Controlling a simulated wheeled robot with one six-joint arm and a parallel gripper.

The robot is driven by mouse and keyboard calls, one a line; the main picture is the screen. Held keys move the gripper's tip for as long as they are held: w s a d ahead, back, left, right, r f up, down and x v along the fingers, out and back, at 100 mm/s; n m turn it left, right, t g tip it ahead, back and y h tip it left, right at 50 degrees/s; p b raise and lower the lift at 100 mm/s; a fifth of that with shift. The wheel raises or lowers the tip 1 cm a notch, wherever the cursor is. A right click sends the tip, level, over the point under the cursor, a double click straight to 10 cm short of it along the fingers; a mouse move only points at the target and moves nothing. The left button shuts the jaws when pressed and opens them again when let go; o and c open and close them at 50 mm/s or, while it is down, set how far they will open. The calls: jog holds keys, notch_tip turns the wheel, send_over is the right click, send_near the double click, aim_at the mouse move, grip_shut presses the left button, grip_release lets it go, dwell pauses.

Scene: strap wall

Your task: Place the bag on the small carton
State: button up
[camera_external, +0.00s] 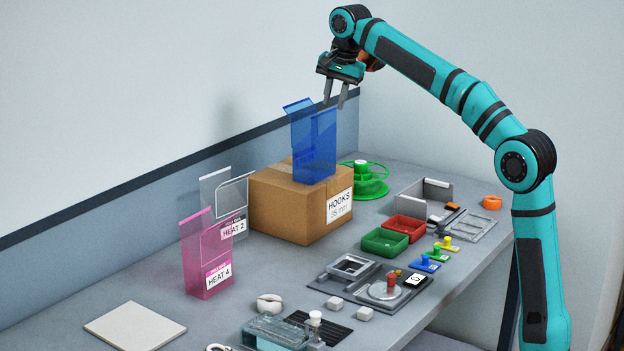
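A see-through blue bag (314,145) stands upright on top of a brown carton (285,209) labelled "HOOKS 35 mm". It is the only carton I can make out. My gripper (334,104) is above and slightly right of the bag, with its fingers pointing down. The fingers are apart and nothing shows between them. The fingertips look clear of the bag's top edge, though exact depth is hard to tell. A pink see-through bag (204,255) labelled "HEAT 4" and a clear bag (223,203) labelled "HEAT 2" stand on the bench left of the carton.
A green spool (369,185) stands behind the carton's right side. Red (405,228) and green (384,243) trays, fixtures and small parts crowd the bench's right and front. A flat pale plate (134,325) lies front left. Bare bench (120,283) shows left of the pink bag.

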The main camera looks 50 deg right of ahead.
jog(key=s+a+n+t, duration=0.3)
jog(key=s+n+t, duration=0.1)
jog(key=s, duration=0.5)
jog(key=s+a+n+t, duration=0.3)
jog(key=s+n, duration=0.1)
jog(key=s, duration=0.5)
jog(key=s+a+f+n+t, duration=0.1)
jog(key=s+f+n+t, duration=0.2)
jog(key=s+f, duration=0.3)
jog(key=s+a+f+n+t, duration=0.2)
jog(key=s+f+n+t, duration=0.2)
jog(key=s, duration=1)
notch_tip(320, 180, down, 2)
jog(key=shift+s+f+t, duration=0.1)
jog(key=shift+s+t, duration=0.15)
jog(key=shift+t, duration=0.05)
